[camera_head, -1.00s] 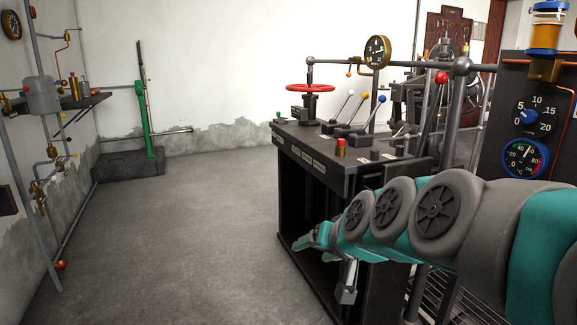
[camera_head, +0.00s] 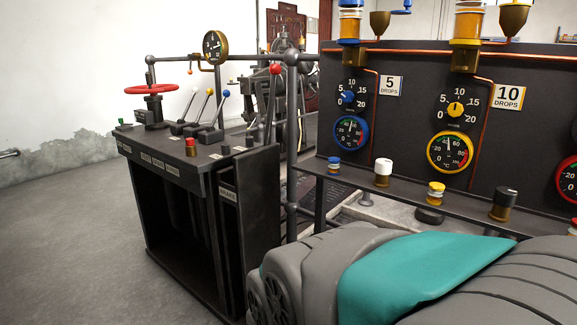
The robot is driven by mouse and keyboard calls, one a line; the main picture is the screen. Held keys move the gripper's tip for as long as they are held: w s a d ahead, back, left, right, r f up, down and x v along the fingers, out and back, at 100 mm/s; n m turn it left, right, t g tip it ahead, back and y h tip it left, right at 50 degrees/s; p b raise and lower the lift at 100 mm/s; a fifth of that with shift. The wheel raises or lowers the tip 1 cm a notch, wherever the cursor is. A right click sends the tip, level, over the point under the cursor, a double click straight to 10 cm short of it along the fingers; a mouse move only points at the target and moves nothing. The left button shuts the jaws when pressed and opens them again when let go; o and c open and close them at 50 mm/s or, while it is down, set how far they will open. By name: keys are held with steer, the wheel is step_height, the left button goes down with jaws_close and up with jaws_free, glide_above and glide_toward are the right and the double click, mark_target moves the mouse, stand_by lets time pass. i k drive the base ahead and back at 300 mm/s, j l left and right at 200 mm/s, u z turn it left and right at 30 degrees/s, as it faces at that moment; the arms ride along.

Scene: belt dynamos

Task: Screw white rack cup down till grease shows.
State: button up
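A white-capped cup (camera_head: 383,172) with a brass lower part stands on the dark rack's front ledge, right of centre. A blue-capped cup (camera_head: 333,164) is left of it, a yellow-capped cup (camera_head: 436,192) and a black-capped cup (camera_head: 505,204) are right of it. No grease can be made out at the white cup. My grey and teal arm fills the lower right, below and in front of the ledge. My gripper is not in view.
The dark panel (camera_head: 400,118) above the ledge carries dials, oilers and copper pipes. A control desk (camera_head: 190,165) with levers and a red handwheel (camera_head: 151,89) stands to the left. Grey floor (camera_head: 70,230) at far left is clear.

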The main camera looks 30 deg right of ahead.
mark_target(383, 166)
steer(key=z, duration=1.7)
